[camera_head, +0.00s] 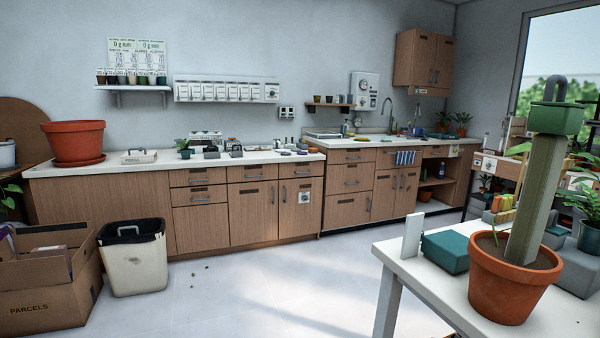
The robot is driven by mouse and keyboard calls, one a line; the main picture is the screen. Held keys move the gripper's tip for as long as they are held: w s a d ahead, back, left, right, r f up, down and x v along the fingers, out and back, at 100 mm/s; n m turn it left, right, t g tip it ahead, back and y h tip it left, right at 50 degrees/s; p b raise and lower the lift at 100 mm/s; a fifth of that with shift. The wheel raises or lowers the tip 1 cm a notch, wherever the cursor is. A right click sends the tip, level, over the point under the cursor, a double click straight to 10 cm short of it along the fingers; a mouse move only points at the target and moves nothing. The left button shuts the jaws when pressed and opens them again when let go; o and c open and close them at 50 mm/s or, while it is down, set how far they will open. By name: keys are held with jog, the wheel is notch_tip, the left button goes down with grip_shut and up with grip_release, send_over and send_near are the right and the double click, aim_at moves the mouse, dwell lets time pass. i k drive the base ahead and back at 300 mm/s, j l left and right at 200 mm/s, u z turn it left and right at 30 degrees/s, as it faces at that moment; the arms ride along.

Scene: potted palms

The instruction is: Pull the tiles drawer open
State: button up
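Several wooden drawers with grey handles show in two counter cabinets along the back wall, and all look shut. In the left cabinet are a left top drawer (190,179), a middle top drawer (240,174) and a right top drawer (291,170). In the right cabinet, a column holds a top drawer (340,157), a middle drawer (341,181) and a bottom drawer (345,206). Dark labels on the fronts are too small to read, so I cannot tell which is the tiles drawer. My gripper is not in view. The cabinets are some way off across the floor.
A white table (440,300) at front right bears a terracotta pot (505,290) with a tall green post (537,195). A parcels box (45,290) and a white bin (135,265) stand at left. The pale floor (270,290) between is mostly clear.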

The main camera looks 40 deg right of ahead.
aim_at(306, 168)
jog(key=i+l+z, duration=0.1)
jog(key=i+z, duration=0.15)
jog(key=i, duration=0.9)
jog(key=i+j+z, duration=0.1)
jog(key=i+z, duration=0.15)
jog(key=i, duration=0.85)
jog(key=i+l+z, duration=0.1)
jog(key=i+z, duration=0.15)
jog(key=i, duration=1.4)
jog(key=i+l, duration=0.2)
jog(key=i+l+u, duration=0.1)
jog(key=l, duration=0.35)
jog(key=i+l, duration=0.25)
jog(key=i+l+u, duration=0.1)
jog(key=l, duration=1.15)
